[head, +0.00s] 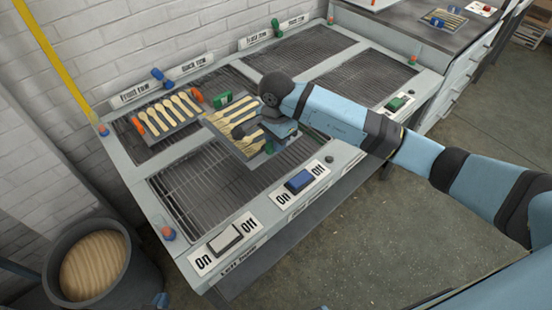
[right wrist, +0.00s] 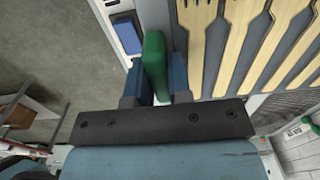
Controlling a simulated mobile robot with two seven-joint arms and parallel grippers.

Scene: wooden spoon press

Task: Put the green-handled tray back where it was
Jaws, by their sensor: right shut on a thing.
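The green-handled tray (head: 222,128) is a dark tray of pale wooden forks, over the middle of the press near the divider between its grilles. One green handle (head: 222,98) shows at its far end. My right gripper (head: 270,143) is shut on the near green handle, which shows between the blue fingers in the right wrist view (right wrist: 155,66). The forks (right wrist: 265,35) lie right of the fingers there. My arm hides part of the tray. I cannot tell whether the tray touches the press. Only a small bit of my left gripper (head: 161,300) shows at the bottom edge.
An orange-handled tray (head: 153,128) of wooden spoons lies on the back left grille. White (head: 226,239), blue (head: 299,181) and green (head: 397,103) switches line the front edge. A bin (head: 70,240) stands at left.

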